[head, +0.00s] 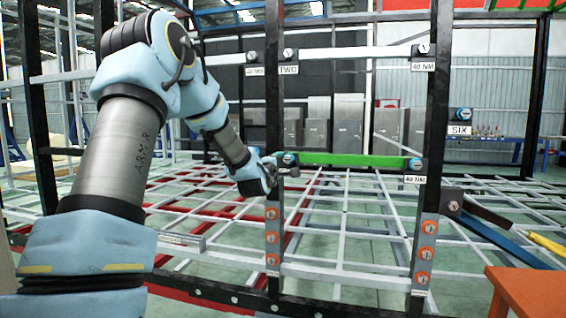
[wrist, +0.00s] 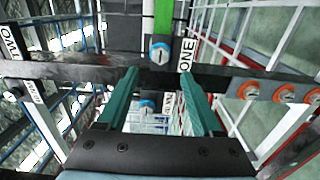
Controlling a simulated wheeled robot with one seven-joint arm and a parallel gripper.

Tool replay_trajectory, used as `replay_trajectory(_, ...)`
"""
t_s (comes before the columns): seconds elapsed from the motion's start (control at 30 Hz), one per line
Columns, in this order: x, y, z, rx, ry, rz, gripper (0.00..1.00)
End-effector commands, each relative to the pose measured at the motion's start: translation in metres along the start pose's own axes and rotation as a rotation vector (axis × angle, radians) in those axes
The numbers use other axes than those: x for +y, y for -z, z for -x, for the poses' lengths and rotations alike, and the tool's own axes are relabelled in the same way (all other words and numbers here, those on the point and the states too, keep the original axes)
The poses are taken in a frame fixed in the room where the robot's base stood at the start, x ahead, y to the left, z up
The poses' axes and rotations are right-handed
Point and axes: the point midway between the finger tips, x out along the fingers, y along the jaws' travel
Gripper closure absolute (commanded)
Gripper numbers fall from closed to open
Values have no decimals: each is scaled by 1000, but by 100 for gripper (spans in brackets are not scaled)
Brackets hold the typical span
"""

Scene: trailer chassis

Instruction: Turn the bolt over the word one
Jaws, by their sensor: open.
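The blue-headed bolt (wrist: 160,52) sits beside the word ONE (wrist: 186,54) in the rotated wrist view, on a dark post at the end of the green bar (wrist: 163,18). The bolt also shows in the head view (head: 289,159) at the bar's left end, where my gripper seems to hide the word. My gripper (wrist: 159,74) has two teal fingers, open and empty. The bolt appears in line with the gap, just beyond the fingertips and apart from them. In the head view my gripper (head: 286,171) is just below the bolt.
Another blue bolt (head: 414,164) is at the green bar's right end. A bolt (head: 288,54) is above the word TWO (head: 289,70). Orange-ringed bolts (head: 272,237) line the post below. A SIX label (head: 459,130) and an orange table (head: 528,292) are at right.

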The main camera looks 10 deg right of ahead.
Motion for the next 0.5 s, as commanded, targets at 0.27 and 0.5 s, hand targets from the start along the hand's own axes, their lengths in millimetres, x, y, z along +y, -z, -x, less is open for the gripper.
replay_trajectory(0.27, 2, 0, -53, 0, 1, -1, 32)
replay_trajectory(0.5, 0, 1, -83, 1, 3, -2, 32)
